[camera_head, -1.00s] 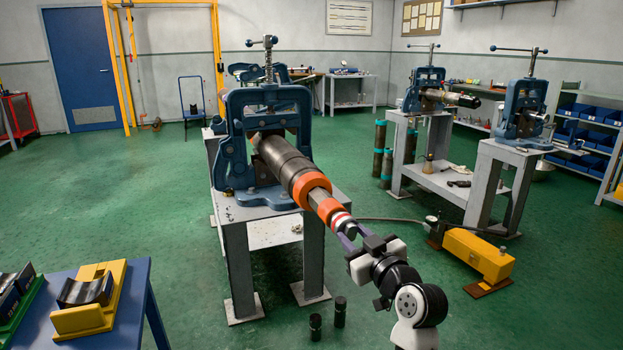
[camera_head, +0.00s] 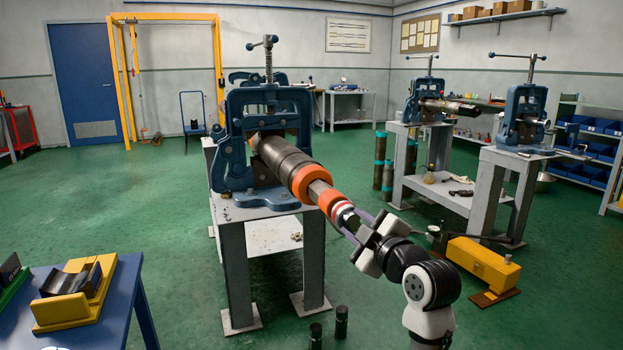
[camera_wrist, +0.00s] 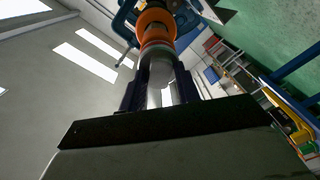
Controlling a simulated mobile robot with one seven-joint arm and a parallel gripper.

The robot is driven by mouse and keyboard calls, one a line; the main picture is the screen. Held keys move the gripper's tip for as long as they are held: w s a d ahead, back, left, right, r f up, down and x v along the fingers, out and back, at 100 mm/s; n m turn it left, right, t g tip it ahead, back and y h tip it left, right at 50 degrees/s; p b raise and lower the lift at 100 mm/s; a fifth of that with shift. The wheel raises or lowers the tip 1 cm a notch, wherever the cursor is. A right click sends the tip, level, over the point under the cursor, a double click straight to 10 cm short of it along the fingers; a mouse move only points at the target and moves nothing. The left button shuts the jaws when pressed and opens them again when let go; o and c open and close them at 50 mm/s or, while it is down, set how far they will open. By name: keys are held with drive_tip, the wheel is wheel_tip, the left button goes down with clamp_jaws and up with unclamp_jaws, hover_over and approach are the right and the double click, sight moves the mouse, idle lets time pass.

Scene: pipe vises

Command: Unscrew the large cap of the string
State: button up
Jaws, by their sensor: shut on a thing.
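The string (camera_head: 285,160) is a dark thick pipe clamped in the blue vise (camera_head: 268,130), pointing toward me and down to the right. Along it come a large orange collar (camera_head: 308,183), a bare grey section, a smaller orange ring (camera_head: 328,198), a red-and-white band and a silver end (camera_head: 346,215). My gripper (camera_head: 352,224) is shut on this silver end, one finger on each side. In the wrist view, my gripper (camera_wrist: 162,88) has the pale silver end (camera_wrist: 160,96) between its dark fingers, and the orange rings (camera_wrist: 155,22) lie beyond. The vise hides the pipe's far part.
The vise stands on a grey metal table (camera_head: 236,270). Two small dark cylinders (camera_head: 341,322) stand on the floor below my arm. A yellow unit (camera_head: 482,262) is to the right, and a blue table (camera_head: 115,310) with a yellow cradle (camera_head: 90,300) is at lower left.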

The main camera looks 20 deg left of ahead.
drive_tip(key=n+b, duration=0.1)
drive_tip(key=n, duration=0.1)
drive_tip(key=n+b, duration=0.2)
drive_tip(key=shift+f, duration=0.4)
clamp_jaws()
drive_tip(key=shift+r+n+b, duration=0.25)
drive_tip(key=shift+n+b, duration=0.3)
drive_tip(key=shift+n, duration=0.35)
drive_tip(key=o, duration=0.9)
unclamp_jaws()
drive_tip(key=shift+w, duration=0.1)
drive_tip(key=shift+d+r, duration=0.1)
drive_tip(key=shift+v, duration=1.15)
